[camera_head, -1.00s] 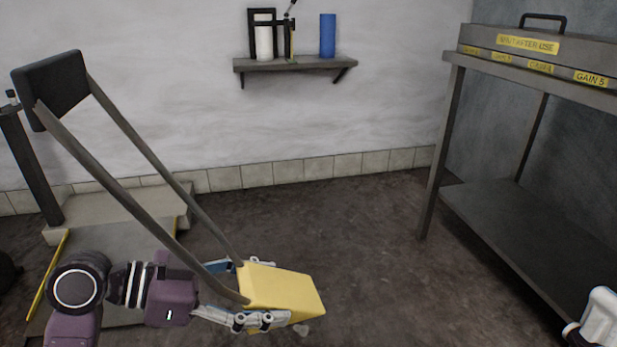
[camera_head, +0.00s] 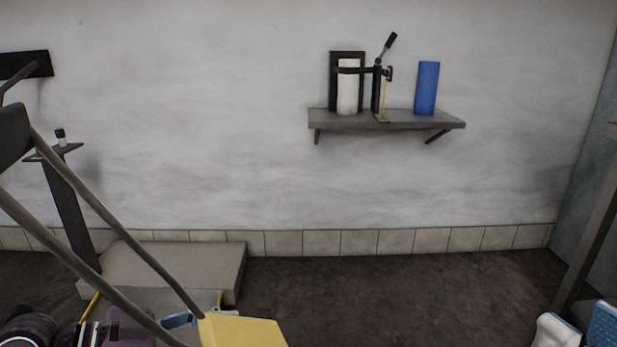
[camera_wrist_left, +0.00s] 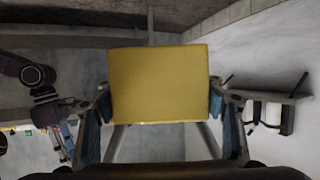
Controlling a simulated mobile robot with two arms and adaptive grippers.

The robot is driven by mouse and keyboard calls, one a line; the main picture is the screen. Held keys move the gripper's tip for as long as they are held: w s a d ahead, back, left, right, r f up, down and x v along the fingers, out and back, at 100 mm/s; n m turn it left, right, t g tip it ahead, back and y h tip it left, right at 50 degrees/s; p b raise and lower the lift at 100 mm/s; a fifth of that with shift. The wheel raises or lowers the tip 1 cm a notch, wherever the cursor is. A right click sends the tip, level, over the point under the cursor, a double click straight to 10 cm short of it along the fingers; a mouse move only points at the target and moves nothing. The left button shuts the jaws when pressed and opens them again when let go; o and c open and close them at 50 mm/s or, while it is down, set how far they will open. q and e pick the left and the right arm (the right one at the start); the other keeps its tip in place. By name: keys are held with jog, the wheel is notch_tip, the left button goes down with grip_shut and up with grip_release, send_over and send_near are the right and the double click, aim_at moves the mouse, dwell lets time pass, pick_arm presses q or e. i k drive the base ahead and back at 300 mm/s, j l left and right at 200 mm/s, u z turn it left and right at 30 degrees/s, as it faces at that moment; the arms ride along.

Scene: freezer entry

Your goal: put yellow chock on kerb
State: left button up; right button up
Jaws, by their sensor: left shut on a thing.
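The yellow chock (camera_head: 240,333) is at the bottom of the head view, cut off by the edge. The kerb seems to be the low pale concrete block (camera_head: 170,265) against the wall at left, behind and left of the chock. The chock appears apart from it. My right gripper (camera_head: 580,328) is at the bottom right, partly cut off, fingers apart and empty.
A wall shelf (camera_head: 390,119) holds a white roll (camera_head: 347,87), a dark clamp-like tool and a blue cylinder (camera_head: 427,88). A dark post (camera_head: 68,210) stands at the block's left. A bench leg (camera_head: 590,245) is at right. The floor (camera_head: 400,290) between is clear.

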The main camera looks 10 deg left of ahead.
aim_at(180, 261)
jog(key=i+u, duration=0.3)
jog(key=i, duration=0.25)
jog(key=i+u, duration=0.3)
jog(key=i, duration=0.2)
jog(key=i+l+u, duration=0.3)
jog(key=i, duration=0.25)
jog(key=i+l+u, duration=0.3)
jog(key=i, duration=0.2)
jog(key=i+l+u, duration=0.25)
jog(key=i, duration=0.25)
jog(key=i+l, duration=0.35)
jog(key=i, duration=0.2)
jog(key=l+z, duration=0.05)
